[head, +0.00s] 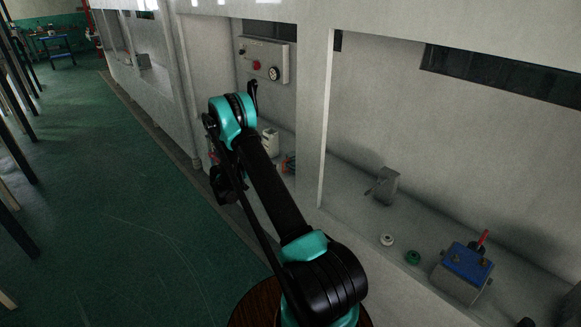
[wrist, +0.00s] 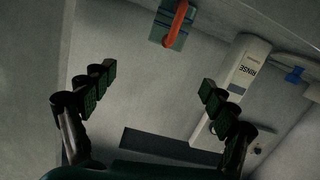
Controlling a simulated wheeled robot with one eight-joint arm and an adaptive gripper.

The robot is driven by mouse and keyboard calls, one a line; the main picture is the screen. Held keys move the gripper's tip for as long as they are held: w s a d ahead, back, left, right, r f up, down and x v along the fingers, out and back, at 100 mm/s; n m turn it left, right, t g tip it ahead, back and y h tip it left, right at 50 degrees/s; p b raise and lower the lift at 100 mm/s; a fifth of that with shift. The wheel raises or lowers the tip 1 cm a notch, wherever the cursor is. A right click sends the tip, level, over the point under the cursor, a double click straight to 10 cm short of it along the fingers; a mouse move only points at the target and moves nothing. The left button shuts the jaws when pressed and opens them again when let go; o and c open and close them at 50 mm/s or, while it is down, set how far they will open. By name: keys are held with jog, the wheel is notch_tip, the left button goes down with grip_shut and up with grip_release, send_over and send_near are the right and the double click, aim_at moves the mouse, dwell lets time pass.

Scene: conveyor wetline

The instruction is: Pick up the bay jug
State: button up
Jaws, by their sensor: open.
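A white container marked RINSE (wrist: 240,80) lies slanted across the right side of the wrist view, partly behind my right finger. A small white container, likely the same one, stands in the bay past my arm in the head view (head: 270,142). No label names a bay jug, so I cannot tell for sure that this is it. My gripper (wrist: 158,90) is open, with nothing between its fingers. In the head view, my gripper is dark and partly hidden behind my arm, to the left of the white container.
A grey-green block with an orange-red handle (wrist: 168,32) is at the top of the wrist view. A control box (head: 264,60) hangs on the wall. A post (head: 312,120) divides the bays. On the right ledge are a grey piece (head: 384,186) and a blue-topped box (head: 464,272).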

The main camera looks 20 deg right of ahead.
notch_tip(320, 180, down, 4)
jog(key=a+m+h, duration=0.1)
jog(key=a+h, duration=0.1)
send_near(289, 159)
jog(key=shift+m+t, duration=0.3)
jog(key=x, duration=0.7)
jog(key=shift+w+f, duration=0.2)
jog(key=shift+w, duration=0.25)
jog(key=x, duration=0.4)
jog(key=shift+s+d+f, duration=0.15)
jog(key=shift+s+d, duration=0.15)
jog(key=shift+w+d, duration=0.25)
jog(key=shift+d, duration=0.2)
jog(key=c, duration=1.4)
